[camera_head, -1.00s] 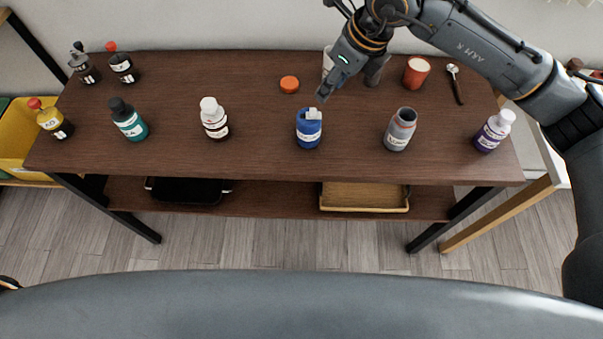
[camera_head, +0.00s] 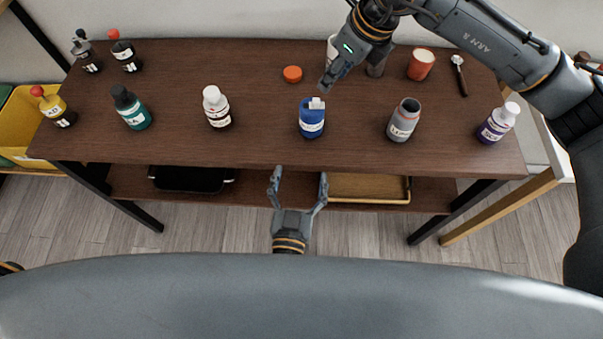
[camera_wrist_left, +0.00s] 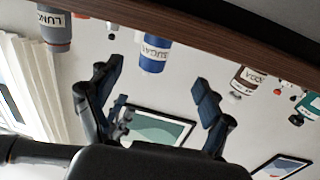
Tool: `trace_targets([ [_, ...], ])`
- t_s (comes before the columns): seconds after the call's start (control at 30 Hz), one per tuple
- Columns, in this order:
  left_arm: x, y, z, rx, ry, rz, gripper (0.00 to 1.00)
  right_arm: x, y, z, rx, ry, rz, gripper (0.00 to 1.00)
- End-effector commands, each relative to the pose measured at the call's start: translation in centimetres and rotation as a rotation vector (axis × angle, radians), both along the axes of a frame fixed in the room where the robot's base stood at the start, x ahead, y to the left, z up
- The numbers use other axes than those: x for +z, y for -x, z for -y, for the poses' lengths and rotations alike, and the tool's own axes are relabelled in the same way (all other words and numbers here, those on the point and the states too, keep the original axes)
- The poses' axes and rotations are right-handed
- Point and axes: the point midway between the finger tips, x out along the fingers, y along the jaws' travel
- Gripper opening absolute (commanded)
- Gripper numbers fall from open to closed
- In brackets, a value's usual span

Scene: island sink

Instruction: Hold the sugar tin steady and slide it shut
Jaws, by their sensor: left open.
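The sugar tin (camera_head: 312,123) is a blue cylinder with a white label and a small white piece on top, upright near the table's front middle. In the left wrist view the tin (camera_wrist_left: 155,54) appears inverted, with its label reading SUGAR, ahead of the fingers. My left gripper (camera_head: 300,178) is open and empty, in front of the table edge and apart from the tin. Its spread fingers also show in the left wrist view (camera_wrist_left: 157,82). My right gripper (camera_head: 328,86) hangs behind and above the tin, apart from it; its finger gap is unclear.
A white-capped brown bottle (camera_head: 216,108) stands left of the tin and a grey canister (camera_head: 403,121) right. An orange lid (camera_head: 292,74) lies behind. A red cup (camera_head: 420,65) and spoon (camera_head: 460,75) are at the back right. The table (camera_head: 265,140) is bare around the tin.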

Motion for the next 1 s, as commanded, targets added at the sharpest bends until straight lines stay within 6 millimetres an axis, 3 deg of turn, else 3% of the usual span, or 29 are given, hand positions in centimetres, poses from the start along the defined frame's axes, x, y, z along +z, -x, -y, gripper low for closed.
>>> trace_targets([
  [0.1,1.3,-0.1,0.3,-0.003,0.023,0.03,0.8,0.0,0.0,0.0,0.0,0.0,0.0,0.38],
  [0.27,1.5,-1.6,0.5,-0.002,0.028,0.036,0.8,0.0,0.0,0.0,0.0,0.0,0.0,0.38],
  [0.7,1.4,-10.0,1.4,-0.002,0.025,0.034,0.8,0.0,0.0,0.0,0.0,0.0,0.0,0.38],
  [1.0,1.3,-13.3,1.7,-0.003,0.024,0.032,0.8,0.0,0.0,0.0,0.0,0.0,0.0,0.38],
])
